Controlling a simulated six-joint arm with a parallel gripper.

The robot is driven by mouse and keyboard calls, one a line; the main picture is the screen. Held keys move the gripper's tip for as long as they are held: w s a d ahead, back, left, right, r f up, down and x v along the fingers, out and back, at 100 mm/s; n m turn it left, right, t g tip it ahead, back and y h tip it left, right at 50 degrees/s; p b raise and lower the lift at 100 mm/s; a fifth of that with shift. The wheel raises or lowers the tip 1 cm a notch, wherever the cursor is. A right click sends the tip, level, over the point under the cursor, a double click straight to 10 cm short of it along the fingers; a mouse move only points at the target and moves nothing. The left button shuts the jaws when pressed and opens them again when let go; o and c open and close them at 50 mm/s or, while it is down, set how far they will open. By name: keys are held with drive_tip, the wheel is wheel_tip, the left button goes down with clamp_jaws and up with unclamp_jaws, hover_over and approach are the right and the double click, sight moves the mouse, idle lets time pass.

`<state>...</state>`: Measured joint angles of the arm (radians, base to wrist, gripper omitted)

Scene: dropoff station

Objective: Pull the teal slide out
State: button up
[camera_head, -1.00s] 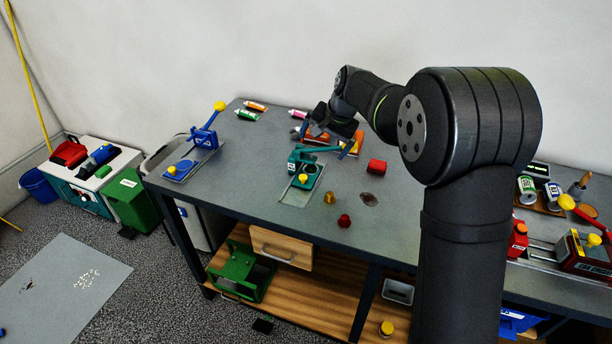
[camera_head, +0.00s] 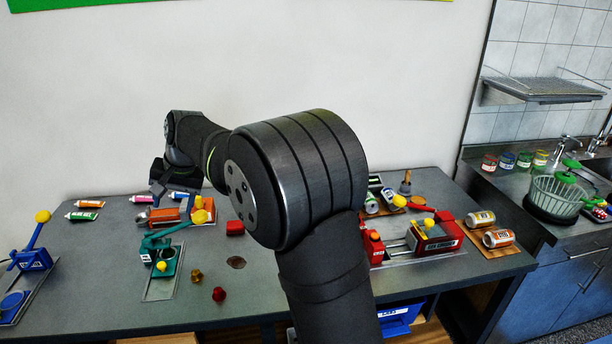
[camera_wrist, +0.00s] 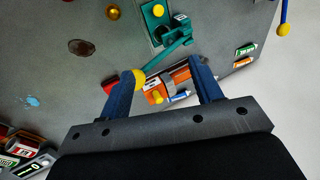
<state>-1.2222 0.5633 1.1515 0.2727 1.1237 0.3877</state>
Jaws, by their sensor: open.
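The teal slide (camera_head: 169,258) is a small teal carriage with a yellow knob (camera_head: 161,266). It sits at the far part of a flat grey track (camera_head: 158,289) on the table, beside a teal lever (camera_head: 166,236). In the wrist view the teal slide (camera_wrist: 152,30) is at the top, beyond the fingertips, with its lever pointing toward them. My gripper (camera_wrist: 165,74) is open, with two blue fingers apart and nothing held. In the head view my gripper (camera_head: 160,188) hangs above the back of the table, behind the teal device; its fingers are partly hard to make out.
An orange device (camera_head: 166,215) with yellow knobs lies just behind the lever, below my fingers. A red block (camera_head: 235,228), a brass piece (camera_head: 196,276) and a red piece (camera_head: 219,294) stand to the right. A blue device (camera_head: 32,262) is at far left.

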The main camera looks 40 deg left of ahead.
sight(162, 264)
drive_tip(key=shift+c, duration=1)
drive_tip(key=s+f+n+t, duration=0.1)
drive_tip(key=s+f+n, duration=0.35)
drive_tip(key=n, duration=0.45)
drive_tip(key=x, duration=1.6)
drive_tip(key=shift+s+a+f, duration=0.15)
drive_tip(key=shift+f, duration=0.05)
drive_tip(key=shift+c, duration=0.3)
